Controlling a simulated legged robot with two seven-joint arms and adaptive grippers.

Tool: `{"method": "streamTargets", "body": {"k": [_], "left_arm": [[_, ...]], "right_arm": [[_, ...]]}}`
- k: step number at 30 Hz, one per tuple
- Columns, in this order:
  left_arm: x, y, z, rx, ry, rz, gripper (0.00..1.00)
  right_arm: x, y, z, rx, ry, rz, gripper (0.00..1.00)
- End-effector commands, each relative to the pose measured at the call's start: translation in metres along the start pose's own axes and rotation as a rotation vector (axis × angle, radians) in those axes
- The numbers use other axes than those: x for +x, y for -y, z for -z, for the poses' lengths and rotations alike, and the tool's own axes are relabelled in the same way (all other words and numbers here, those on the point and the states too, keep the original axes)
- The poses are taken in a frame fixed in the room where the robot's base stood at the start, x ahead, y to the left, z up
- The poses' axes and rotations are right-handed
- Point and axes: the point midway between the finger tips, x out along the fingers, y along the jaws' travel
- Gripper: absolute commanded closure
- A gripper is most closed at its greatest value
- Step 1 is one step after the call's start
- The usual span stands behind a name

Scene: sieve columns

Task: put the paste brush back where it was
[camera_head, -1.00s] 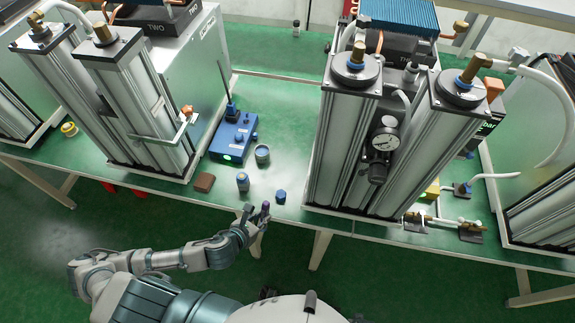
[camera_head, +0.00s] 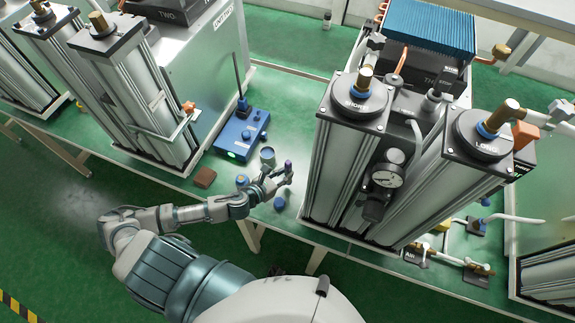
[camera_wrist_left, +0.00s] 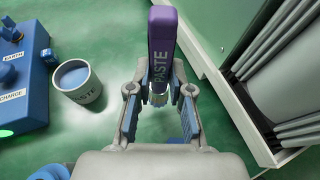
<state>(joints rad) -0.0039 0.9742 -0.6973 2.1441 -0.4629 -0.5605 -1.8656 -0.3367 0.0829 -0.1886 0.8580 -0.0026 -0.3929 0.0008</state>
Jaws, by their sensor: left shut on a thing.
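The paste brush (camera_wrist_left: 162,48) has a dark purple handle lettered PASTE. In the left wrist view it stands out between the fingers, and its purple end also shows in the head view (camera_head: 288,165). My left gripper (camera_head: 284,175) is shut on the brush above the bench, near its front edge. It also shows in the left wrist view (camera_wrist_left: 160,98). A grey cup with blue-grey contents (camera_head: 267,157) stands just behind and left of the gripper. My right gripper is out of view.
A blue box (camera_head: 240,137) with a rod stands behind left. A blue-topped pot (camera_head: 242,181), a blue knob-like piece (camera_head: 280,203) and a brown block (camera_head: 205,177) are near the front edge. Tall metal columns (camera_head: 345,165) rise close on the right.

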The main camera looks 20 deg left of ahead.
Motion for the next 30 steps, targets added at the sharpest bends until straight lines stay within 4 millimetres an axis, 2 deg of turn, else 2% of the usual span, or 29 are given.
{"method": "streamTargets", "body": {"k": [3, 7, 11, 17, 24, 25, 27, 28, 30], "left_arm": [[0.025, -0.017, -0.008, 0.001, 0.004, -0.001, 1.0], [0.041, -0.027, -0.012, 0.003, 0.002, 0.0, 1.0], [0.047, -0.031, -0.008, -0.001, -0.001, 0.0, 1.0], [0.057, -0.033, 0.021, -0.005, -0.003, 0.001, 1.0], [0.058, -0.034, 0.023, -0.002, -0.001, 0.001, 1.0], [0.058, -0.034, 0.023, -0.001, -0.002, 0.001, 0.78], [0.058, -0.033, 0.023, -0.001, -0.002, 0.001, 0.6], [0.058, -0.033, 0.023, -0.001, -0.002, 0.001, 0.55], [0.058, -0.033, 0.022, 0.0, -0.002, 0.001, 0.55]], "right_arm": [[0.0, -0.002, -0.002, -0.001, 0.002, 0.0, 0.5], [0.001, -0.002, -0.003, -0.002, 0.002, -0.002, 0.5], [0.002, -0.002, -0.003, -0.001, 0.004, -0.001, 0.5], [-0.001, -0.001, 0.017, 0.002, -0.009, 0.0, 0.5], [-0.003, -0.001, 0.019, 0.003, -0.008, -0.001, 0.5], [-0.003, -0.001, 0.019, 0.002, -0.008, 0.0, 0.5], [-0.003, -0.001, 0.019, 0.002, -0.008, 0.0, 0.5], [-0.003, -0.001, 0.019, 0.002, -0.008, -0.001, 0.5], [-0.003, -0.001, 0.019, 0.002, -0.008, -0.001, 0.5]]}}
